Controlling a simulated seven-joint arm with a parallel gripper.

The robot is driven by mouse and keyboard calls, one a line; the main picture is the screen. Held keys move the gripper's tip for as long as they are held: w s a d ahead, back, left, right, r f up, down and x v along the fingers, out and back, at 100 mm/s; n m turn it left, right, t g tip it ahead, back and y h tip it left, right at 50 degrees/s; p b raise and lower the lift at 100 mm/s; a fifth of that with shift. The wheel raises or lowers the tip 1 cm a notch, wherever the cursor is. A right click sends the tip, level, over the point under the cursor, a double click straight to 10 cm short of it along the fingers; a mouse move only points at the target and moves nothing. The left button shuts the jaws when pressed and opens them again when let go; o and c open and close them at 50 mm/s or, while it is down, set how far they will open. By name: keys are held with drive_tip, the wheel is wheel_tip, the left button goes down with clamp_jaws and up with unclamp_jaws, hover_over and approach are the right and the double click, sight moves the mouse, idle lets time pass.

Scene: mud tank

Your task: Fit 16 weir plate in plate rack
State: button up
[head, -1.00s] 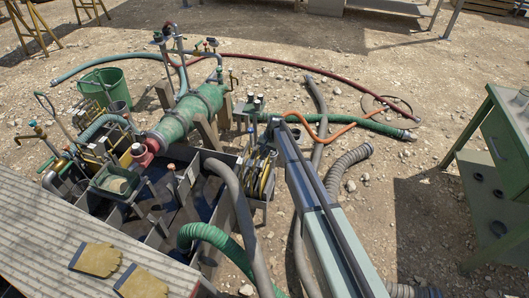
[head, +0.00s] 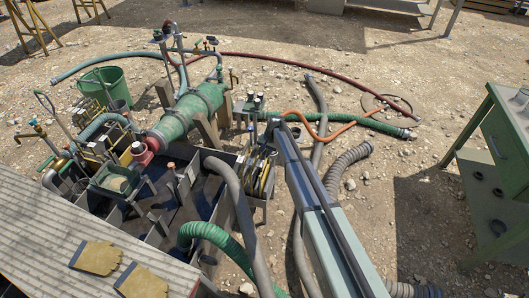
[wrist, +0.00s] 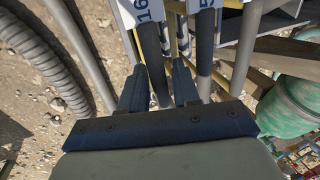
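In the wrist view, a white label reading 16 (wrist: 148,10) tops a dark upright bar (wrist: 155,62), which looks like the numbered weir plate's edge or handle. My gripper (wrist: 158,68) has its two fingers apart on either side of this bar, with thin gaps showing. A second label (wrist: 207,5) with a partly cut-off number and a similar dark bar (wrist: 205,45) stand to its right. In the head view, the plate rack (head: 258,178) holds several dark and yellow upright pieces below the end of my arm. My gripper is hidden there.
A grey hose (head: 232,190) and a green hose (head: 215,235) run left of the rack. The green pipe (head: 190,112) lies behind it. A ribbed hose (wrist: 45,55) and grey rails are close in the wrist view.

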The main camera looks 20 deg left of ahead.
drive_tip(key=o, duration=0.3)
drive_tip(key=shift+o, duration=0.2)
drive_tip(key=v, duration=1.3)
drive_tip(key=shift+r, duration=0.35)
drive_tip(key=shift+n, duration=0.3)
